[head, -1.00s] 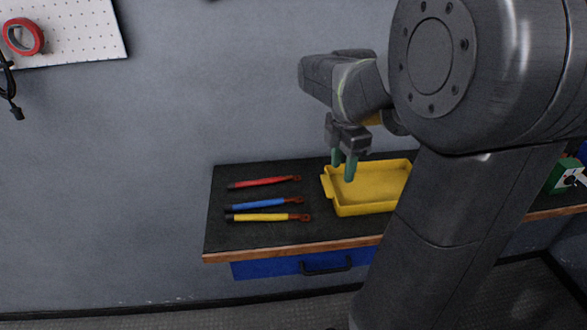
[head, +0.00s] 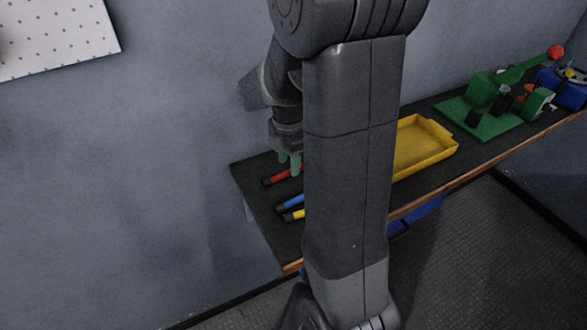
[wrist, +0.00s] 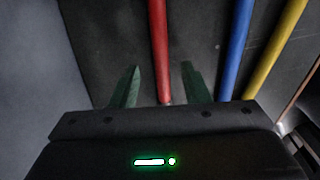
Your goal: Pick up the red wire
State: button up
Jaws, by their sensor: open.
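The red wire (head: 277,177) lies on the dark bench top, its right part hidden behind my arm in the head view. In the wrist view the red wire (wrist: 159,50) runs lengthwise between the two green fingers of my gripper (wrist: 160,88). My gripper (head: 290,163) is open, with its fingertips over or close beside the red wire in the head view. I cannot tell the exact height of the fingers above it. Nothing is held.
The blue wire (wrist: 238,45) and the yellow wire (wrist: 277,45) lie to the right of the red one. A yellow tray (head: 428,160) sits right of my arm. A green device (head: 490,110) stands farther right. The grey wall (head: 150,170) is close on the left.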

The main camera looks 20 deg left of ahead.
notch_tip(320, 180, down, 2)
jog(key=shift+d, duration=0.15)
grip_shut()
jog(key=shift+r, duration=0.1)
notch_tip(320, 180, up, 10)
dwell(0.5)
